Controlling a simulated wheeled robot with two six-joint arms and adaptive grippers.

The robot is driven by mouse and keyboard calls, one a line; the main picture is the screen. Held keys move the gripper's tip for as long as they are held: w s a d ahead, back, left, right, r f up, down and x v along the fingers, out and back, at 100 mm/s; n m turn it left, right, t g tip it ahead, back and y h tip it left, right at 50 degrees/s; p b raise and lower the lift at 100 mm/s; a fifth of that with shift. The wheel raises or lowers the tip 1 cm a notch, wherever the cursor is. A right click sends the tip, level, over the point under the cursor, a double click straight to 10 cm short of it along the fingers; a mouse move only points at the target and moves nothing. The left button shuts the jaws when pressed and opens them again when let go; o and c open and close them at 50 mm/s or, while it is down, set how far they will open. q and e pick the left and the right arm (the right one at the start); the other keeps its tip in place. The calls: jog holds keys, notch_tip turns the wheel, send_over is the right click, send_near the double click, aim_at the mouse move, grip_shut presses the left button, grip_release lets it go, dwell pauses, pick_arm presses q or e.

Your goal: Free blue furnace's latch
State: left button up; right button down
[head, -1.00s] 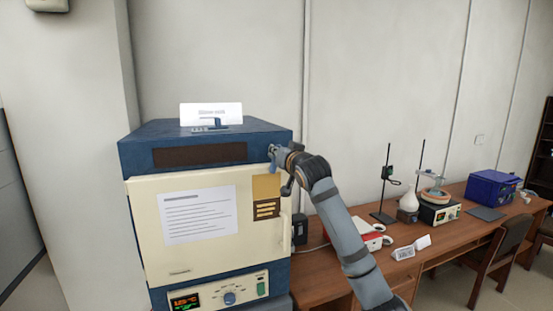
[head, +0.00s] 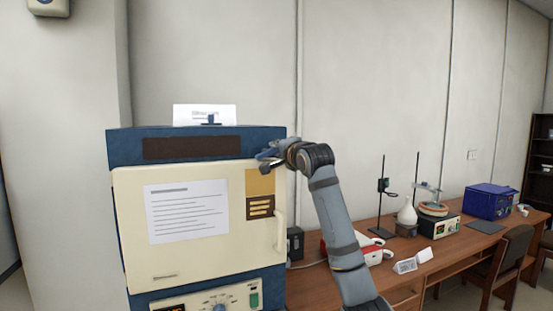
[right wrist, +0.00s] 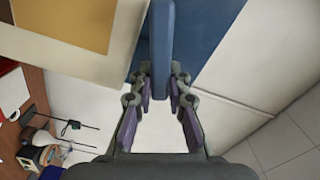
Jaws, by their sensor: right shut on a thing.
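The blue furnace (head: 125,150) has a blue top band and a closed-looking cream door (head: 133,235), with a pale handle (head: 280,232) on its right edge. In the head view the latch is mostly hidden by the gripper. My left gripper is not in view.
A wooden bench (head: 310,283) runs to the right, with stands, a white flask (head: 407,213), a hotplate (head: 437,225) and a blue box (head: 490,200). A card (head: 205,114) stands on the furnace. A chair (head: 512,260) is at the right. Bare wall lies behind the arm.

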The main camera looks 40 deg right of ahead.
jog(key=shift+f+m+b, duration=0.2)
jog(key=shift+m+b, duration=0.35)
jog(key=shift+m, duration=0.1)
jog(key=shift+f+m+b, duration=0.2)
jog(key=shift+m+b, duration=0.35)
jog(key=shift+m, duration=0.1)
jog(key=c, duration=1.3)
grip_release()
jog(key=shift+s, duration=0.1)
jog(key=v, duration=0.7)
jog(key=shift+s, duration=0.4)
